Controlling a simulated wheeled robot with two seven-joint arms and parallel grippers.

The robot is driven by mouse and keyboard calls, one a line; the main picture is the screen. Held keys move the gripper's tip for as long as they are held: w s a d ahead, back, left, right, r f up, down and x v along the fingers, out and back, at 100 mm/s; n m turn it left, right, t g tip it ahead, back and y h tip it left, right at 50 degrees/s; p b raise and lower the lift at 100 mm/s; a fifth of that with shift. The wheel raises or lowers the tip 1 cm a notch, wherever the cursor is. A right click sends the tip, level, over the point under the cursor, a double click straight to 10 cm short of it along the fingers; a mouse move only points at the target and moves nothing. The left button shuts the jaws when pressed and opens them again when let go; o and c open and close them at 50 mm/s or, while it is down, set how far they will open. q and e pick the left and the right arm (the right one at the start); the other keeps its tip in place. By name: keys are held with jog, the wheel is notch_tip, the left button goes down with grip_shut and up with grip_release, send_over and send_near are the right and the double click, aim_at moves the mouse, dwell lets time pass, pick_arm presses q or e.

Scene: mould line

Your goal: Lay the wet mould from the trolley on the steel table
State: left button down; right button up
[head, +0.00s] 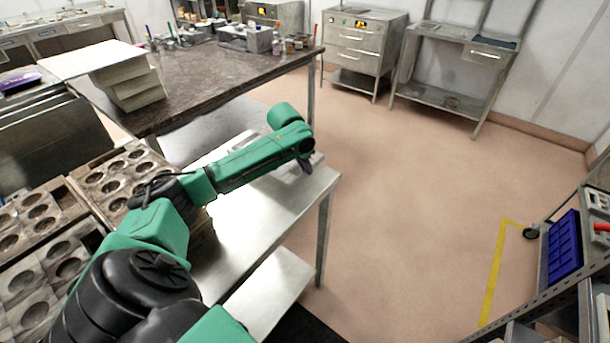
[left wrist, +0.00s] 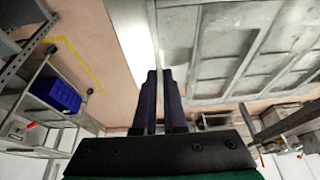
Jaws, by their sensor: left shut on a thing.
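A pale grey mould (head: 243,143) lies at the far end of the steel table (head: 262,215), mostly hidden behind my left arm in the head view. In the left wrist view the mould (left wrist: 245,50) fills the upper right, with rectangular recesses, and the bright table top (left wrist: 135,35) shows beside it. My left gripper (head: 306,166) is at the mould's near right edge. Its two dark fingers (left wrist: 163,78) are close together on the mould's rim. I cannot tell whether the mould rests fully flat. My right gripper is out of view.
Wooden mould trays with round hollows (head: 115,185) stand at the left. A dark-topped table (head: 200,80) with stacked pale blocks (head: 128,80) is behind. A wheeled rack (head: 590,275) with a blue bin (head: 563,250) is at the right. The floor between is clear.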

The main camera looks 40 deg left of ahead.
aim_at(304, 175)
pick_arm(q)
jog(key=f, duration=0.4)
jog(key=shift+s+d+p, duration=0.15)
jog(key=shift+d+p, duration=0.05)
jog(key=shift+p, duration=0.1)
jog(key=shift+a+f, duration=0.15)
jog(key=shift+f, duration=0.05)
jog(key=c, duration=1)
grip_release()
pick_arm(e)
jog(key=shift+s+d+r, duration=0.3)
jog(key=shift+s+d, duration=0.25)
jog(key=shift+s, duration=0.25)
pick_arm(q)
jog(key=shift+r, duration=0.3)
jog(key=b+v, duration=0.1)
jog(key=v, duration=1)
jog(key=shift+s+r+b, duration=0.2)
jog(key=shift+b, duration=0.1)
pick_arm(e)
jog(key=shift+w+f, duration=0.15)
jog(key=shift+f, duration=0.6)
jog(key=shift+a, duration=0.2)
